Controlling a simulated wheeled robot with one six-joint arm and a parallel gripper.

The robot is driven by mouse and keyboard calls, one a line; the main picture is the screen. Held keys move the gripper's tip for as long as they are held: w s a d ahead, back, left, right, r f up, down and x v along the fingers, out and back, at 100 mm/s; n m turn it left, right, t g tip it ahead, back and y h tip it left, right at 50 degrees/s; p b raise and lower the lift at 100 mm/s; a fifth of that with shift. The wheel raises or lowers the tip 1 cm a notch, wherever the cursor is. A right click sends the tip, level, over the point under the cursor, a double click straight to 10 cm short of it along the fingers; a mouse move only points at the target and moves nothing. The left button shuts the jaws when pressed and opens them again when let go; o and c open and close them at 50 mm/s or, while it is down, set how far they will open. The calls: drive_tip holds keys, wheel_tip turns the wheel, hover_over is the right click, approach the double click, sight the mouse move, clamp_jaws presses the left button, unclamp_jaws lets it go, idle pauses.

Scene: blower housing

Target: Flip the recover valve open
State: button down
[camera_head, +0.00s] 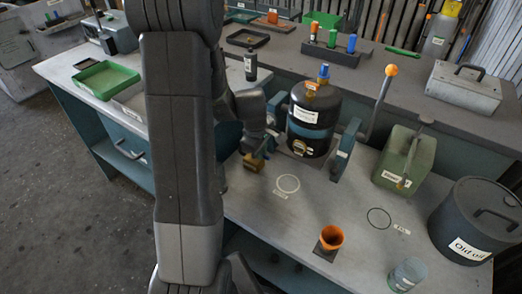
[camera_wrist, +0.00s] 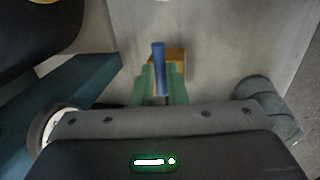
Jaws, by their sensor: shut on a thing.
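A brass valve block (camera_head: 253,163) sits low on the bench, left of the black tank. In the wrist view the brass block (camera_wrist: 177,58) shows behind a blue lever (camera_wrist: 158,60). I take this to be the recover valve, but I can read no label on it. My gripper (camera_wrist: 158,86) has green fingers on both sides of the blue lever and is shut on it. In the head view my gripper (camera_head: 262,152) is at the brass block, and my arm and wrist hide most of the lever there. The lever's angle is hard to tell.
The black tank (camera_head: 314,128), with a blue-topped fitting, stands close right of my gripper. A lever with an orange knob (camera_head: 390,70) rises beyond it. An orange cup (camera_head: 331,237), a green can (camera_head: 404,160) and an oil drum (camera_head: 476,222) stand to the right.

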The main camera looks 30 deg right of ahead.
drive_tip(key=shift+a, duration=0.1)
drive_tip(key=m+b, duration=0.1)
drive_tip(key=m, duration=0.1)
drive_tip(key=a+m+b, duration=0.1)
drive_tip(key=m+b, duration=0.1)
drive_tip(key=shift+a+f+m+g, duration=0.1)
drive_tip(key=shift+m+g, duration=0.3)
drive_tip(key=m, duration=0.1)
drive_tip(key=a+m, duration=0.1)
drive_tip(key=m, duration=0.1)
drive_tip(key=m+g+b, duration=0.1)
drive_tip(key=m, duration=0.1)
drive_tip(key=shift+w+a, duration=0.2)
drive_tip(key=shift+w, duration=0.05)
drive_tip(key=shift+w+a+m+g+y, duration=0.2)
drive_tip(key=shift+w+m, duration=0.1)
drive_tip(key=shift+m, duration=1.05)
drive_tip(key=shift+w+a+m+g+y, duration=0.15)
drive_tip(key=shift+w+a+m+g, duration=0.1)
drive_tip(key=shift+m, duration=1.15)
drive_tip(key=shift+w+a+m+g+y, duration=0.2)
drive_tip(key=shift+w+m, duration=0.1)
drive_tip(key=shift+m, duration=1.05)
drive_tip(key=c, duration=1.5)
unclamp_jaws()
drive_tip(key=shift+o, duration=0.2)
